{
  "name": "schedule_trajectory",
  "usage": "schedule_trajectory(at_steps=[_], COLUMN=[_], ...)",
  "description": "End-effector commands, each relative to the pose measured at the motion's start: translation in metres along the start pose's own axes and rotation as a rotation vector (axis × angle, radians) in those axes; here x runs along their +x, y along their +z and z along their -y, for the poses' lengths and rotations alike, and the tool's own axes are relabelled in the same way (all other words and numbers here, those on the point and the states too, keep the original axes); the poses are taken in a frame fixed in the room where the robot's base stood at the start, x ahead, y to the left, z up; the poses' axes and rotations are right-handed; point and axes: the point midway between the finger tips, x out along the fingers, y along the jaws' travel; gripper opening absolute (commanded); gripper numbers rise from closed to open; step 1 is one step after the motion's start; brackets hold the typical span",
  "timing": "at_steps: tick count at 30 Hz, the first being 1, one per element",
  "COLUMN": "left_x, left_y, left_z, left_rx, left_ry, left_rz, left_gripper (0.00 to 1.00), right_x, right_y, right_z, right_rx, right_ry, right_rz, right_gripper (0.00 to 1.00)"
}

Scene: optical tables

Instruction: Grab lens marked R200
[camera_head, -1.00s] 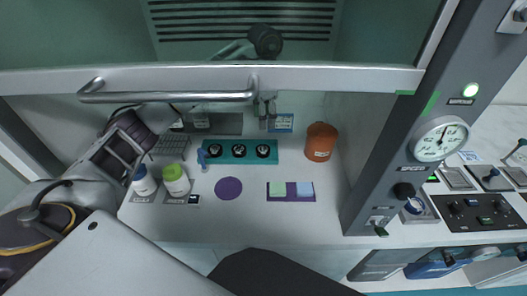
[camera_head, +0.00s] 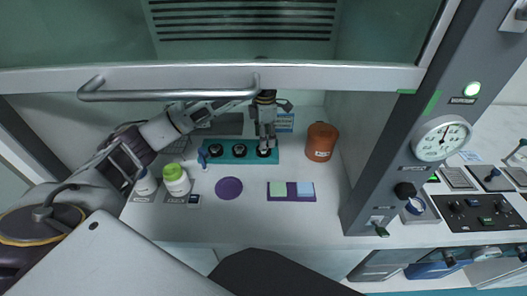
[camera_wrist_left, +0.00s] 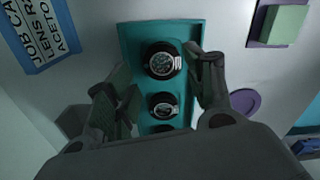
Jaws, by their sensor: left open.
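A teal holder (camera_head: 226,159) on the hood floor carries a row of three round black-rimmed lenses: a left one (camera_head: 215,151), a middle one (camera_head: 239,151) and a right one (camera_head: 264,153). No R200 mark is readable on any of them. My left gripper (camera_head: 265,142) is open, just above the right lens, and partly covers it. In the left wrist view, the gripper (camera_wrist_left: 160,75) has its fingers on either side of the holder (camera_wrist_left: 138,38), with the end lens (camera_wrist_left: 162,62) between and just beyond them. The middle lens (camera_wrist_left: 165,105) is nearer the palm; the third is mostly hidden. My right gripper is out of view.
A blue job card (camera_wrist_left: 38,30) mentions a lens, partly cut off. An orange jar (camera_head: 320,142) stands right of the holder, a green-capped bottle (camera_head: 175,180) to the left. A purple disc (camera_head: 229,188) and sticky notes (camera_head: 304,188) lie in front. The sash handle (camera_head: 165,96) crosses above.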

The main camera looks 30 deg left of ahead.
Motion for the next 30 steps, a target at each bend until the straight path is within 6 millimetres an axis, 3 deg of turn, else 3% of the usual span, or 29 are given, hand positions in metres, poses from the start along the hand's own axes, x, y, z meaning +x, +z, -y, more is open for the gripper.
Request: schedule_trajectory(at_steps=[8,24,30], left_x=[0.003,0.049,0.052], left_y=[0.0,-0.003,-0.003], left_z=[0.0,0.002,0.002], left_rx=[0.0,-0.001,0.0], left_ry=[-0.001,-0.001,0.0], left_rz=[-0.001,-0.001,0.0], left_gripper=[0.54,0.54,0.54], right_x=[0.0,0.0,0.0], right_y=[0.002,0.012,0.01], right_z=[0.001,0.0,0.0], right_rx=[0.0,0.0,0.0], right_ry=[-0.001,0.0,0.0], right_rz=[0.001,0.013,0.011], right_gripper=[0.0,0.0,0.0])
